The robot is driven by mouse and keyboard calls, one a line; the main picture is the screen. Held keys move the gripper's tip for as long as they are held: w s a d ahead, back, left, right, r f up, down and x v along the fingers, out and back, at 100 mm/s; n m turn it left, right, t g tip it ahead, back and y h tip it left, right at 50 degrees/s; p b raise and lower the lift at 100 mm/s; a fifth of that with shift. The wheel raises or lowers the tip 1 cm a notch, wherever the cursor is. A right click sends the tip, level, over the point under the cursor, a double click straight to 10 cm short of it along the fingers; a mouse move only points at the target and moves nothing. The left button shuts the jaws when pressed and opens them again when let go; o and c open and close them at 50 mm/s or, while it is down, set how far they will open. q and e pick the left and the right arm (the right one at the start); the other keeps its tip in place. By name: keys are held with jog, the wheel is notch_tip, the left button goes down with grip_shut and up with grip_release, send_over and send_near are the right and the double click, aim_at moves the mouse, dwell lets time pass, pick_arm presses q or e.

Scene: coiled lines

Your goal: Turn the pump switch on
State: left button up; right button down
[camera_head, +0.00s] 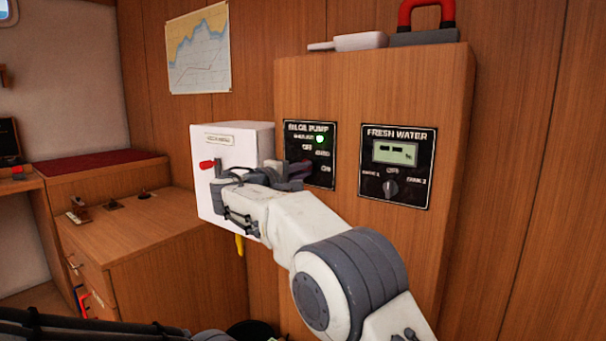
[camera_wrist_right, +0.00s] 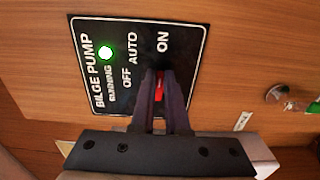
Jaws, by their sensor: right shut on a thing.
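The black bilge pump panel (camera_head: 318,178) is mounted on the wooden face left of the fresh water panel; it also fills the upper part of the right wrist view (camera_wrist_right: 185,40). It carries the labels OFF, AUTO and ON, and a lit green light (camera_wrist_right: 105,52) by RUNNING. My right gripper (camera_wrist_right: 160,78) is shut on the red pump switch (camera_wrist_right: 159,90), which shows as a strip between the fingers, below the ON label. Its exact angle is partly hidden by the fingers. In the head view my right gripper (camera_head: 290,174) covers the panel's lower left. My left gripper is not seen.
A white box (camera_head: 215,150) with a red handle (camera_head: 207,164) juts out close left of the right gripper. The fresh water panel (camera_head: 420,192) has a dark knob (camera_head: 390,188). A wooden counter (camera_head: 145,222) stands at left.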

jog(key=shift+f, duration=0.15)
jog(key=c, duration=0.9)
grip_release()
jog(key=v, duration=1)
jog(key=shift+s+a, duration=0.15)
jog(key=shift+s, duration=0.05)
jog(key=s+d+f+g+y, duration=0.3)
jog(key=s+d+f+g, duration=0.1)
jog(key=s+f, duration=0.4)
jog(key=s+d+f+g+y, duration=0.3)
jog(key=s+d+f+g, duration=0.1)
jog(key=s+f, duration=0.35)
jog(key=s+d+f+m+g+y, duration=0.15)
jog(key=s+f, duration=0.25)
jog(key=s, duration=0.4)
jog(key=s+f+m+g+y, duration=0.1)
jog(key=s+f+g+y, duration=0.2)
jog(key=s, duration=0.5)
jog(key=s+d+f+m+g+y, duration=0.1)
jog(key=s+f+g, duration=0.1)
jog(key=s+f, duration=0.45)
jog(key=r+p, duration=0.9)
jog(key=s+r+p, duration=0.1)
jog(key=r+p, duration=0.8)
jog(key=r, duration=0.1)
jog(key=r+p, duration=0.9)
jog(key=p, duration=0.1)
jog(key=shift+s+a+r, duration=0.2)
jog(key=shift+s+r, duration=0.15)
jog(key=shift+r, duration=0.05)
